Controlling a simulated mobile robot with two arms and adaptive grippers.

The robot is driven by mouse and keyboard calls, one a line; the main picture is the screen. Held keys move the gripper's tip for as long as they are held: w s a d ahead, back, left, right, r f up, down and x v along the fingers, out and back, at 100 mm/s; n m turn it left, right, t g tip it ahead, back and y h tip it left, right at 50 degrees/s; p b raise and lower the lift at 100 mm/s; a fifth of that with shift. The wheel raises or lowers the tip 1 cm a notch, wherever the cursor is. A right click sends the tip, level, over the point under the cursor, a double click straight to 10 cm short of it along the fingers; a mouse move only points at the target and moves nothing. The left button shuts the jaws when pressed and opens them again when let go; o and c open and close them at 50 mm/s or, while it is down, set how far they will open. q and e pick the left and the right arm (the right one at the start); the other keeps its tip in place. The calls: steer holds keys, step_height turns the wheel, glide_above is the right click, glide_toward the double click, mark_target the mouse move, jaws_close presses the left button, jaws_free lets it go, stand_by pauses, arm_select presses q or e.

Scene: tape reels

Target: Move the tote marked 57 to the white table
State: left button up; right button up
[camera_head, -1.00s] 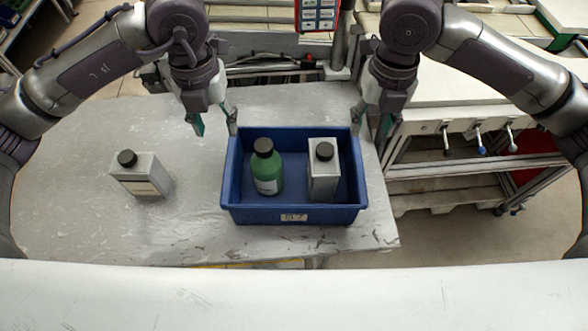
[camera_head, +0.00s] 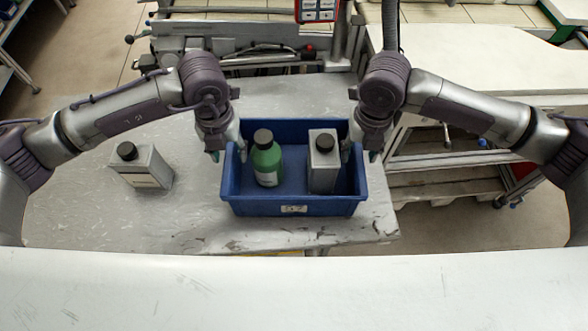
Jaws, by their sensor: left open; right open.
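The blue tote (camera_head: 250,205) stands on the worn grey table, near its right end. Its front label appears to read 57. A green bottle (camera_head: 267,163) with a black cap and a grey rectangular bottle (camera_head: 323,165) with a black cap stand inside it. My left gripper (camera_head: 229,155) is open at the tote's left wall. My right gripper (camera_head: 358,158) is open at its right wall. The fingertips are partly hidden, so I cannot tell whether they touch the walls. A white table (camera_head: 480,65) is at the upper right, beyond the grey table.
A second grey rectangular bottle (camera_head: 145,168) with a black cap stands on the grey table (camera_head: 90,215), left of the tote. The table's front left is clear. A gap with floor and a low shelf (camera_head: 450,180) lies right of the grey table.

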arm_select(q)
steer(key=shift+f, duration=0.55)
arm_select(e)
steer(key=shift+f, duration=0.55)
arm_select(q)
jaws_close()
arm_select(e)
jaws_close()
arm_select(q)
steer(key=shift+r, duration=0.1)
arm_select(e)
steer(key=shift+r, duration=0.1)
